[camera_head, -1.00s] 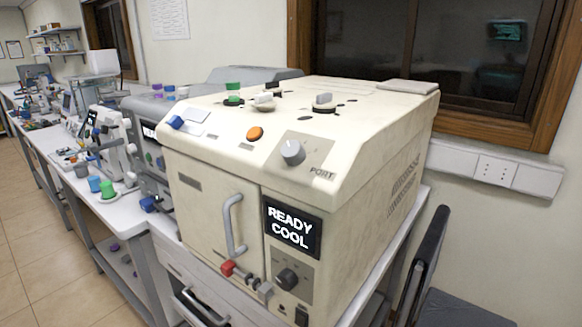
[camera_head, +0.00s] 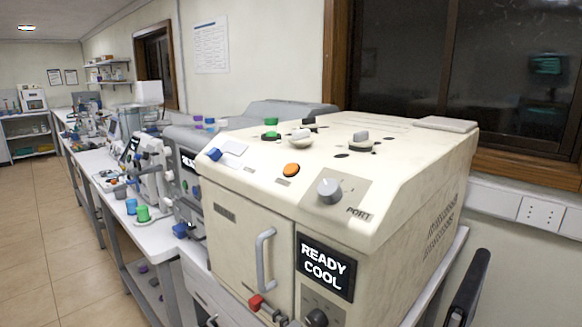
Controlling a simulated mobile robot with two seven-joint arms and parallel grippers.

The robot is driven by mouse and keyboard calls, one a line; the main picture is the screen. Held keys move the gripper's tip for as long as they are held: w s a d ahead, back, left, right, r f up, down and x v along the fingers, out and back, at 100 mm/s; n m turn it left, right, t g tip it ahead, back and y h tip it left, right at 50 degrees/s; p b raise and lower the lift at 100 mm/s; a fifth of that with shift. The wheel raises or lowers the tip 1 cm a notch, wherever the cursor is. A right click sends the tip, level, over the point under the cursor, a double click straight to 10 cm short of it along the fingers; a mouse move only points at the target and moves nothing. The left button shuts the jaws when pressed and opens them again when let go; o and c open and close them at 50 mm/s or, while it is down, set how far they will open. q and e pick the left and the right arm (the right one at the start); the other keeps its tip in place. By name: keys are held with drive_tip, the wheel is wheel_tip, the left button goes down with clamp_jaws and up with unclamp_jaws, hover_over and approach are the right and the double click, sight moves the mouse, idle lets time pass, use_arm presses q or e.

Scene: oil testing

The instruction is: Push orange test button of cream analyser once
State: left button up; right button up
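The cream analyser (camera_head: 240,240) stands on a bench in the middle right of the head view. Its orange test button (camera_head: 291,170) is on the sloped top panel, left of a grey knob (camera_head: 329,190) marked PORT. The button is unobstructed. A black display (camera_head: 325,267) on the front reads READY COOL. The front door has a grey handle (camera_head: 265,260) and a red latch (camera_head: 256,303) below it.
A white bench (camera_head: 160,238) with other grey instruments, a blue cup (camera_head: 131,206) and a green cup (camera_head: 142,213) runs off to the left. A black chair (camera_head: 468,287) stands at the lower right. The tiled floor (camera_head: 40,235) at left is clear.

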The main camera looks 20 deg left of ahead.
use_arm(q)
clamp_jaws()
idle(1.6)
